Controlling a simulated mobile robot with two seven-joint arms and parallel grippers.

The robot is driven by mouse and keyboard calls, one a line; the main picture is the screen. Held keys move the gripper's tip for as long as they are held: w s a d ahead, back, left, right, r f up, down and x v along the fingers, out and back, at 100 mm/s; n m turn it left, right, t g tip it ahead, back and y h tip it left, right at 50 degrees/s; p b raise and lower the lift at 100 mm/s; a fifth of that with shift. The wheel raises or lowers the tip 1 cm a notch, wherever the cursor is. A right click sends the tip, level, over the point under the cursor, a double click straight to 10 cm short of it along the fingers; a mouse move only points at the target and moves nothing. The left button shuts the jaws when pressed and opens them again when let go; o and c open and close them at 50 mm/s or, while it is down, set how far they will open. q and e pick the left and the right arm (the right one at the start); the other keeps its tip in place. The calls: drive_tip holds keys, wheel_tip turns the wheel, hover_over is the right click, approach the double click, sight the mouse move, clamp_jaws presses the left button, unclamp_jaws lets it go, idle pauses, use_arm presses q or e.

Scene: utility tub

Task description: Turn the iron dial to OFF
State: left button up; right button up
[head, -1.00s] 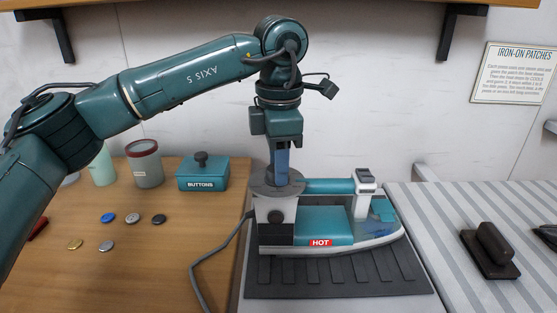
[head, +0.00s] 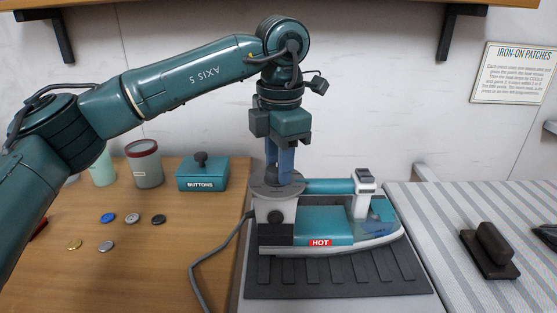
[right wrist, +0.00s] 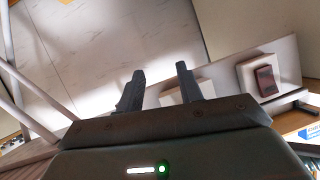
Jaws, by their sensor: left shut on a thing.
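The teal and white iron (head: 325,225) rests on a dark ribbed mat, with a red HOT label (head: 320,243) on its side. A round grey dial (head: 264,187) sits on top of its left end. My left gripper (head: 279,180) points straight down from above, its blue fingers shut on the dial. The fingers and gripper body hide part of the dial, and I cannot read any marks on it. My right gripper (right wrist: 160,78) shows only in the right wrist view, open with its fingers apart and nothing held.
A dark ribbed mat (head: 270,290) lies under the iron, and its cord (head: 195,280) runs down the left. A BUTTONS box (head: 203,180), cups and loose buttons are on the wooden table. A dark handled block (head: 490,250) sits on the striped board. A red switch (right wrist: 266,81) shows in the right wrist view.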

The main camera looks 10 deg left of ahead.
use_arm(q)
drive_tip(key=o, duration=1)
drive_tip(key=r, duration=0.4)
drive_tip(key=r+p, duration=0.1)
drive_tip(key=r, duration=0.8)
drive_tip(key=shift+s+d+p, duration=0.2)
drive_tip(key=shift+s+p, duration=0.1)
drive_tip(key=shift+p, duration=0.05)
